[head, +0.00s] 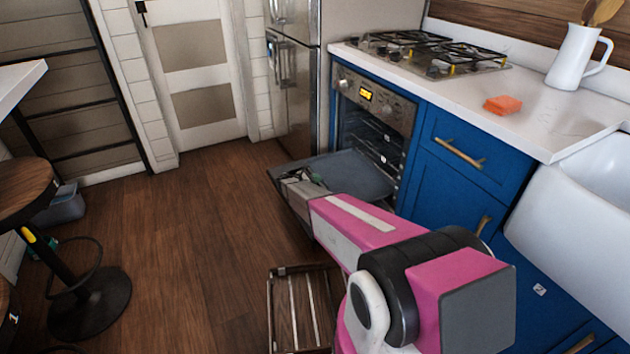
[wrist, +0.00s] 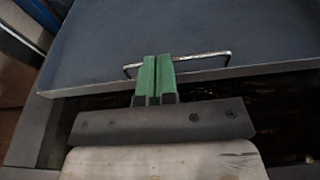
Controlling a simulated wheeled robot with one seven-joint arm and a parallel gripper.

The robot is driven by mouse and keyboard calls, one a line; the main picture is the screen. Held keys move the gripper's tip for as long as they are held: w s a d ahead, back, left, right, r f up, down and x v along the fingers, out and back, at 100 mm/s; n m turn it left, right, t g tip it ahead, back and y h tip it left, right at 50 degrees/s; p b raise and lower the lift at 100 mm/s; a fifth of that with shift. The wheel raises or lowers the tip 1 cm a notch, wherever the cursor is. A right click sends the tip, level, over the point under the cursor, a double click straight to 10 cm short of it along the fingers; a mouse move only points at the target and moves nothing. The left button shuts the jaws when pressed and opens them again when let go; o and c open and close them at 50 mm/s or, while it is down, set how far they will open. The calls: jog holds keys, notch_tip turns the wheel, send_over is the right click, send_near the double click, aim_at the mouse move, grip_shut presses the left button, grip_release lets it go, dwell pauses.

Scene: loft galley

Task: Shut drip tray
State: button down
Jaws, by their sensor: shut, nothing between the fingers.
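The drip tray (head: 352,170) is a flat dark grey sheet with a low rim, standing out from the open oven. In the wrist view the tray (wrist: 215,35) fills the upper part, with a thin metal wire handle (wrist: 205,57) on its near edge. My gripper (head: 317,179) is at the tray's outer end, partly hidden by my arm in the head view. In the wrist view its green fingers (wrist: 157,62) are closed together and overlap the handle, with nothing between them. I cannot tell whether they touch the handle or tray rim.
The oven (head: 375,110) is open, its door (head: 289,196) folded down beneath the tray. A slatted wooden crate (head: 293,305) is on the floor nearby. Blue cabinets (head: 455,190) stand right of the oven. A stool (head: 90,300) stands at left; the wooden floor between is clear.

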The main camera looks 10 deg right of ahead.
jog(key=r+x, duration=0.1)
jog(key=x, duration=0.8)
jog(key=r+x, duration=0.2)
jog(key=x, duration=0.8)
jog(key=d+r+x, duration=0.1)
jog(key=r+x, duration=0.1)
jog(key=x, duration=0.7)
jog(key=shift+w+d+r, duration=0.15)
jog(key=shift+w+r, duration=0.1)
jog(key=shift+w, duration=0.05)
